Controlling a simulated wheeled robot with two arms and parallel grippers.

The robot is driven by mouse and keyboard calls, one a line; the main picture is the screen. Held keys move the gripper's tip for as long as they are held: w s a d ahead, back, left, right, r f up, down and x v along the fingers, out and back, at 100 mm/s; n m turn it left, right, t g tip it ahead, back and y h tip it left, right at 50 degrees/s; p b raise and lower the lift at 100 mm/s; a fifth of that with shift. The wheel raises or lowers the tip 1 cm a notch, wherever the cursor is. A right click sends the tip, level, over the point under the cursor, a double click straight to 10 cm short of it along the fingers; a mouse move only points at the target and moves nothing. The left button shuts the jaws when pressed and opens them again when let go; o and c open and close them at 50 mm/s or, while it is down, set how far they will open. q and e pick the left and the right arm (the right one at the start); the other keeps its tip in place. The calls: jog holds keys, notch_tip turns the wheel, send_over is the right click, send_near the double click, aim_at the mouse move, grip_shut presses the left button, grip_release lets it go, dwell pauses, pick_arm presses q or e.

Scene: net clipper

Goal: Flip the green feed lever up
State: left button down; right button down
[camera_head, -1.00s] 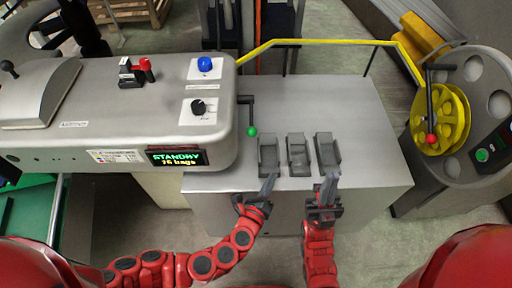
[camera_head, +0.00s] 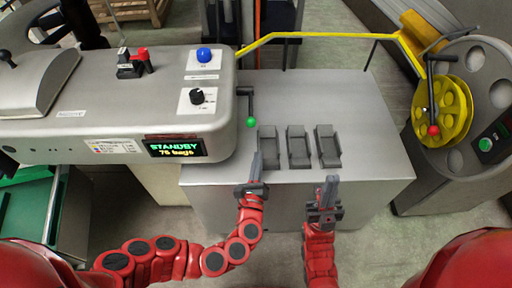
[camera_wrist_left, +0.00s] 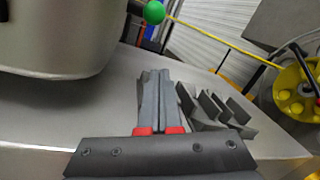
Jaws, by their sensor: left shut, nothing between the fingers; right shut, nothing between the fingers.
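The green feed lever has a green ball (camera_head: 251,122) at the lower end of a dark rod (camera_head: 250,104) on the machine's right side. The rod hangs down, with the ball at the bottom. In the left wrist view the green ball (camera_wrist_left: 154,12) shows at the top, beyond the fingers. My left gripper (camera_head: 256,158) is shut and empty, below the ball and apart from it, over the cabinet's front edge. It also shows in the left wrist view (camera_wrist_left: 157,75). My right gripper (camera_head: 330,182) is shut and empty, in front of the cabinet.
The grey cabinet top (camera_head: 310,100) carries several dark trays (camera_head: 298,147) right of my left gripper. The grey machine (camera_head: 120,105) has a display (camera_head: 175,147) reading STANDBY, a blue button (camera_head: 204,54) and a black knob (camera_head: 197,96). A yellow reel (camera_head: 445,110) stands right.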

pick_arm(q)
jog(key=w, duration=0.2)
jog(key=w+p, duration=0.1)
jog(key=w, duration=0.2)
jog(key=w+d, duration=0.1)
jog(key=w, duration=0.2)
jog(key=shift+w+r, duration=0.15)
jog(key=shift+r, duration=0.2)
jog(key=shift+w+d+r+p, duration=0.1)
jog(key=shift+w+r+p, duration=0.05)
jog(key=shift+w+p, duration=0.2)
jog(key=shift+s+a+r+p, duration=0.25)
jog(key=shift+a+r+p, duration=0.1)
jog(key=shift+r, duration=0.15)
jog(key=shift+s+a+r+p, duration=0.25)
jog(key=shift+r+p, duration=0.15)
jog(key=shift+r, duration=0.05)
jog(key=shift+s+a+r+p, duration=0.25)
jog(key=shift+a+r+p, duration=0.1)
jog(key=shift+r, duration=0.15)
